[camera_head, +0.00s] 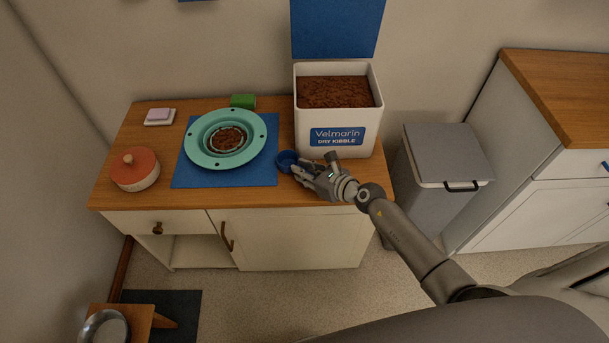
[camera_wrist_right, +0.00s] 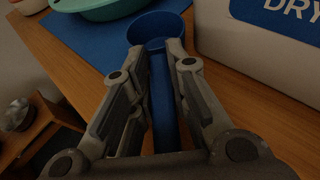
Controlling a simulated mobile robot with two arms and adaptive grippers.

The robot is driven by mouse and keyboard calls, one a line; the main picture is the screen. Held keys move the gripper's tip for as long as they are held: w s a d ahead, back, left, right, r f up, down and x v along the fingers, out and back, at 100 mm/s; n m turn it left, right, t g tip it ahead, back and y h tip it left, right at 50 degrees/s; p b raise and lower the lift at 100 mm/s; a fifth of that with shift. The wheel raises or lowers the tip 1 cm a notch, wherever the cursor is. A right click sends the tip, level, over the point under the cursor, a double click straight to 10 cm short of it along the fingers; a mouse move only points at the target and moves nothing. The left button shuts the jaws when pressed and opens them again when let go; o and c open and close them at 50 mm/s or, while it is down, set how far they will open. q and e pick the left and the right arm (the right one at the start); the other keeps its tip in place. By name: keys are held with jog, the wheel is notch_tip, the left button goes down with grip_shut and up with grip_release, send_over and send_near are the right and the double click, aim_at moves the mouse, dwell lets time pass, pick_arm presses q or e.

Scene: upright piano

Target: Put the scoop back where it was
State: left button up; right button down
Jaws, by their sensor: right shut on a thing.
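A blue scoop (camera_head: 287,160) is in my right gripper (camera_head: 300,172), at the front of the wooden counter, just left of the kibble box. In the right wrist view the gripper (camera_wrist_right: 160,50) is shut on the scoop's handle, and the round scoop bowl (camera_wrist_right: 156,28) points away from me over the counter. The white kibble box (camera_head: 312,135), labelled Velmarin Dry Kibble, stands with its blue lid (camera_head: 335,28) up and is full of brown kibble (camera_head: 335,92). Whether the scoop touches the counter is hard to tell. My left gripper is not in view.
A teal bowl (camera_head: 195,150) with kibble in its middle sits on a blue mat (camera_head: 262,176). A red-lidded pot (camera_head: 135,170), a soap dish (camera_head: 159,117) and a green block (camera_head: 243,101) stand around it. A grey bin (camera_head: 445,155) is right of the counter.

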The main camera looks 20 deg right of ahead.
jog(key=shift+f, duration=0.2)
jog(key=shift+f, duration=0.15)
jog(key=c, duration=1.4)
grip_release()
jog(key=shift+s+d+r, duration=0.1)
jog(key=shift+s+r, duration=0.05)
jog(key=shift+r, duration=0.15)
jog(key=p+v, duration=0.1)
jog(key=v, duration=1)
jog(key=shift+s+d+r, duration=0.1)
jog(key=shift+s+d, duration=0.1)
jog(key=shift+s, duration=0.05)
